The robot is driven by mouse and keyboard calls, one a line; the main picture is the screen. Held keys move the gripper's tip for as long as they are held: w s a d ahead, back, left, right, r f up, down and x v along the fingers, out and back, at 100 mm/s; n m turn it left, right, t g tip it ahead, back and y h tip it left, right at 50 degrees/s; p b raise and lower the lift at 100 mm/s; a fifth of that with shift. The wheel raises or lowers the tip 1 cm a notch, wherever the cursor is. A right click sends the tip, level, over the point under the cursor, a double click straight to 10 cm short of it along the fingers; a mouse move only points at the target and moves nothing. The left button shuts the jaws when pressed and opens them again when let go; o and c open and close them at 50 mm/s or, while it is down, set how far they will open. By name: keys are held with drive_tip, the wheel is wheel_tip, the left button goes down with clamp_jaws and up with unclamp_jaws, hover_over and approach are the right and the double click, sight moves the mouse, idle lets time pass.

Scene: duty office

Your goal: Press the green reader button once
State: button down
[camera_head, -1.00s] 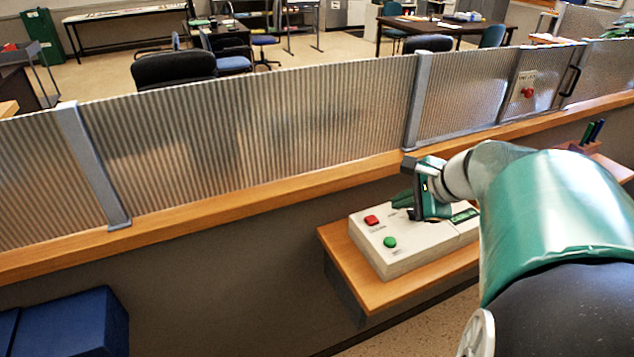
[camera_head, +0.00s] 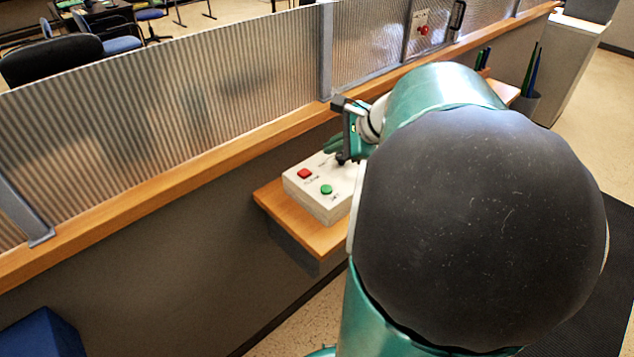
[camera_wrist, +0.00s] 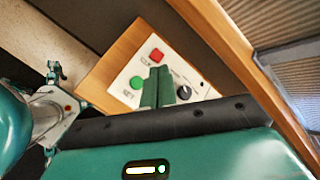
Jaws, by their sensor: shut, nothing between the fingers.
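The green button (camera_head: 326,189) is a round cap on the near side of a cream reader box (camera_head: 310,206), with a square red button (camera_head: 304,173) beside it. The green button also shows in the wrist view (camera_wrist: 136,82), just left of my fingers. My gripper (camera_head: 329,149) is shut and empty, its green fingers over the far part of the box, beyond the green button. In the wrist view my gripper (camera_wrist: 158,72) covers the middle of the panel, between the green button and a black knob (camera_wrist: 183,92). The fingers appear apart from the green button.
The box stands on a wooden shelf (camera_head: 290,232) below a counter ledge (camera_head: 200,175) with a corrugated translucent screen (camera_head: 180,100). Another red button (camera_head: 423,30) is on the screen farther off. A pen cup (camera_head: 525,103) stands at the right. A blue block (camera_head: 40,335) is lower left.

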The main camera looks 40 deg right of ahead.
sight(331, 189)
drive_tip(key=shift+a+f, duration=0.2)
drive_tip(key=shift+f, duration=4.15)
drive_tip(key=shift+f, duration=0.4)
drive_tip(key=shift+f, duration=0.45)
drive_tip(key=shift+r, duration=0.9)
